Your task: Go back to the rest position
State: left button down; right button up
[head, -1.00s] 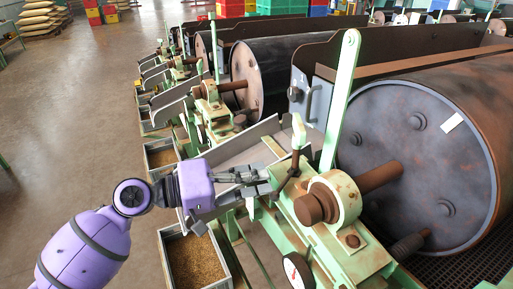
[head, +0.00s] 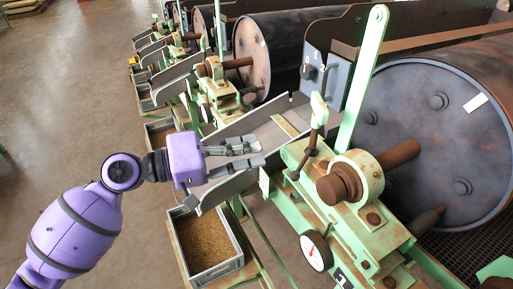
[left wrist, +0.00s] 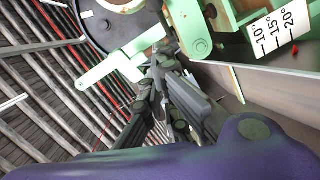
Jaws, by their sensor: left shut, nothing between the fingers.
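My left gripper (head: 262,152) reaches in from the left in the head view. It is shut and empty, over the grey sheet-metal chute (head: 245,125) of the nearest drum sorter. Its fingertips are apart from the dark upright lever with a pale green grip (head: 318,110), which stands to their right on the green frame. The left gripper also shows in the left wrist view (left wrist: 162,60), in front of green machine parts and a white angle scale (left wrist: 280,32). My right gripper is in neither view.
The large rusty drum (head: 425,140) and its green bearing frame (head: 375,225) fill the right side. A grey crate of grain (head: 236,264) stands below the chute. More sorters recede behind. The concrete floor (head: 70,110) at left is open.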

pick_arm(q)
jog(key=s+a+b, duration=0.1)
jog(key=s+a, duration=0.2)
jog(key=s, duration=0.3)
jog(key=s+a+f+n+t+y+p, duration=0.15)
jog(key=a+f+y, duration=0.35)
jog(key=f, duration=0.7)
jog(key=s+a+f+n+t+y+p, duration=0.15)
jog(key=a+f+y, duration=0.3)
jog(key=f, duration=0.85)
jog(key=s+f+m+y, duration=0.2)
jog(key=s+f+y, duration=0.1)
jog(key=s+f, duration=0.4)
jog(key=s+a+f+m+g+y+p, duration=0.1)
jog(key=s+f+m+y, duration=0.1)
jog(key=s+f, duration=0.6)
jog(key=s+y, duration=0.1)
jog(key=s, duration=0.3)
jog(key=shift+s+a, duration=0.3)
jog(key=shift+s, duration=0.1)
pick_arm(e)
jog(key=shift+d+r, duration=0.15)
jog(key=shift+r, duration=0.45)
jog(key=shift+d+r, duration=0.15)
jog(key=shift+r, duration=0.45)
